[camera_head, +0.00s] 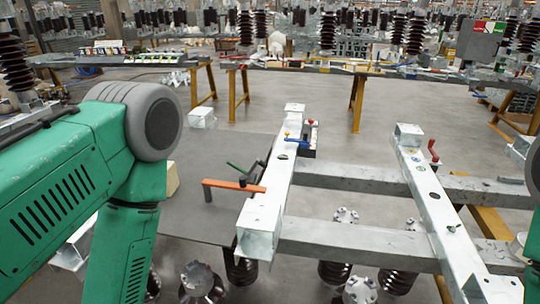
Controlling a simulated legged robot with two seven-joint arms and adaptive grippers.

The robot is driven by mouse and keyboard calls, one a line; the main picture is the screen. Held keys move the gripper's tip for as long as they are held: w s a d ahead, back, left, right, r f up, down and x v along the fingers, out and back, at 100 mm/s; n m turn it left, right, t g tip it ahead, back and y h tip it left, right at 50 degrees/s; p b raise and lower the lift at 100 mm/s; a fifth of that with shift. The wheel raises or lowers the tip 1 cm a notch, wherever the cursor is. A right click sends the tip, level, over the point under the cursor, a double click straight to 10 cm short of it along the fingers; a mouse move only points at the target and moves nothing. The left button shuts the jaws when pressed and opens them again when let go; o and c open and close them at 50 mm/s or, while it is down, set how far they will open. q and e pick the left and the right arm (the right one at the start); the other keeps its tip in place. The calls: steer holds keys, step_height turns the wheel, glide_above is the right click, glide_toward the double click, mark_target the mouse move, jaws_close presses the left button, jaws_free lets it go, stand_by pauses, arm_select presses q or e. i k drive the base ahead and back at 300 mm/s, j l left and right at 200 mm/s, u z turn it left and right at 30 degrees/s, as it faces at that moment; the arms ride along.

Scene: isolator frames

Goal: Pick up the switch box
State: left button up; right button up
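I cannot tell for certain which thing is the switch box. A small dark box (309,143) with a red top part sits against the far right side of the left white beam (272,190). A grey box (478,44) with red, white and green marks on top stands among the equipment at the back right. My green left arm fills the left side and bends down out of the bottom edge, so its gripper is hidden. Only a dark piece of my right arm shows at the right edge. Neither gripper is in view.
Grey crossbars (355,240) join the left beam to a right white beam (438,215). An orange-handled tool (233,186) juts left from the left beam. Brown insulators (397,281) stand below. Long tables (400,70) with yellow legs stand behind; open grey floor lies between.

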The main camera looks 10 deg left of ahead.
mark_target(172, 177)
steer(key=u, duration=1.2)
